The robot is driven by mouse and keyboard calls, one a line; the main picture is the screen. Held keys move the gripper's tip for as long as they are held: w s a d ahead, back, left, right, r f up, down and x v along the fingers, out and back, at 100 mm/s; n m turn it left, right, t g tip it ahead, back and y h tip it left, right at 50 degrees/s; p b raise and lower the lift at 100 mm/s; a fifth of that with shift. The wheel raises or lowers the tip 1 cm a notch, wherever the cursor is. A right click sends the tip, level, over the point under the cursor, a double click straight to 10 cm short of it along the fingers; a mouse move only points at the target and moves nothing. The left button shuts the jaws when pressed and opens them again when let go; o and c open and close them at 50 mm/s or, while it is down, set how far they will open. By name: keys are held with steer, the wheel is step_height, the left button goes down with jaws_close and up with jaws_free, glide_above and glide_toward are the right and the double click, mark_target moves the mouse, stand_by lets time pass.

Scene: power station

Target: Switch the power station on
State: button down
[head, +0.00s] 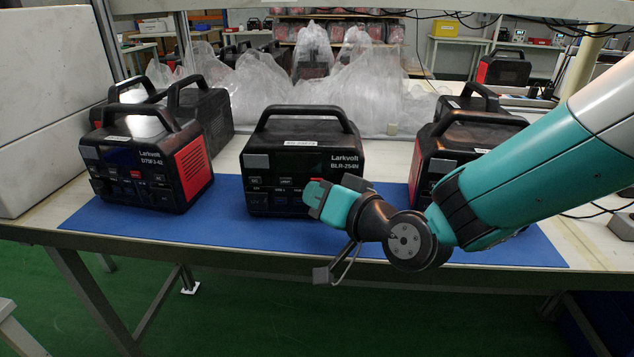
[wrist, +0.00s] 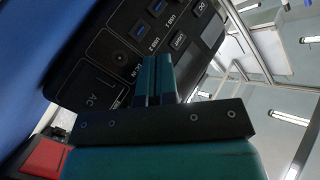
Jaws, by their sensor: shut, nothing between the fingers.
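A black power station (head: 303,165) labelled Larkvolt BLR-254N stands upright on the blue mat (head: 225,232). It has a top handle, a small grey display at upper left and ports and buttons along its lower front. My gripper (head: 316,194) is at the lower right of that front and hides part of it. In the wrist view, my gripper's fingers (wrist: 157,62) are together and empty, close to a dark panel (wrist: 120,60) with USB, DC, DC-IN and AC markings. I cannot tell whether they touch it. The display's state is too small to read.
Another power station (head: 150,155) with red sides stands on the left. A third (head: 435,150) stands on the right, partly hidden by my arm. More units and clear plastic wrap (head: 265,90) lie behind. The mat's front strip is clear.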

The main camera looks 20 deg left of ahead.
stand_by(0.3)
steer(key=shift+s+d, duration=0.25)
steer(key=shift+s, duration=0.45)
steer(key=s+d, duration=0.1)
steer(key=s, duration=0.4)
steer(key=shift+s+d+b, duration=0.3)
steer(key=shift+s+d, duration=0.05)
steer(key=shift+s, duration=0.05)
stand_by(0.3)
